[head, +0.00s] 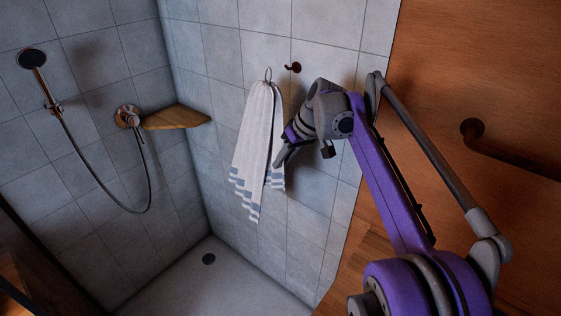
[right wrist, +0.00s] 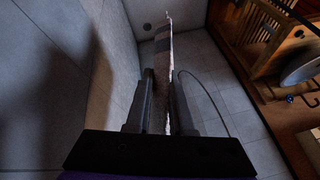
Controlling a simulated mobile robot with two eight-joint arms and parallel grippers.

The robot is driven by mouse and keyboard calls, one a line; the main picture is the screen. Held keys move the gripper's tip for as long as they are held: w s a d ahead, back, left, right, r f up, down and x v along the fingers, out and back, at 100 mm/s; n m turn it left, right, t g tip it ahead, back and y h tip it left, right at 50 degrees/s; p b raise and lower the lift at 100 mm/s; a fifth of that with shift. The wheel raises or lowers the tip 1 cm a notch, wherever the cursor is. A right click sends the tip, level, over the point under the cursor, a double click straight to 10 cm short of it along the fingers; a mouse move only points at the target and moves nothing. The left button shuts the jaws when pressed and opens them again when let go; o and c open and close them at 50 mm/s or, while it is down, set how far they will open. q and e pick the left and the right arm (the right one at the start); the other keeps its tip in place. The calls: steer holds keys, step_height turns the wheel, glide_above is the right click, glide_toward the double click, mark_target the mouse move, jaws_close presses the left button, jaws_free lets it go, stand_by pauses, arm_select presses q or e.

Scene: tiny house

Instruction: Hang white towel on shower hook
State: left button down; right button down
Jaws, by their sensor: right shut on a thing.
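The white towel (head: 258,140) has blue-grey stripes near its lower edge. It hangs in folds from a small metal loop (head: 267,74) at its top, in front of the tiled wall. The shower hook (head: 293,67) is a small dark bronze hook on that wall, just right of the loop, with a visible gap between them. My right gripper (head: 279,160) is at the towel's right edge, below hook height. In the right wrist view its two fingers (right wrist: 165,100) are closed around the towel (right wrist: 165,50), seen edge-on. My left gripper is not in view.
A wooden corner shelf (head: 176,117) sits left of the towel. A hand shower (head: 33,60) with a hose and a valve (head: 128,116) is on the left wall. A wooden wall with a dark rail (head: 510,155) is at right. The shower floor (head: 215,285) is clear around the drain.

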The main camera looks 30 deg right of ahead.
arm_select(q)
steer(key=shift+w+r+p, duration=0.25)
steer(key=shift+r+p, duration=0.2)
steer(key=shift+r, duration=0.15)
arm_select(e)
steer(key=w+d+f, duration=0.1)
steer(key=w+d, duration=0.2)
steer(key=d, duration=0.5)
steer(key=shift+w+f, duration=0.15)
steer(key=shift+f, duration=0.1)
stand_by(0.5)
steer(key=c, duration=0.7)
jaws_free()
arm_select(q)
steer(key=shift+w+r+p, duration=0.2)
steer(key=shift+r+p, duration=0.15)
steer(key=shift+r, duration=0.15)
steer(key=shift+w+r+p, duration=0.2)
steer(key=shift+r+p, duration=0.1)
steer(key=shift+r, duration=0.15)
arm_select(e)
steer(key=v, duration=1)
steer(key=shift+d+r, duration=0.1)
steer(key=shift+r, duration=0.2)
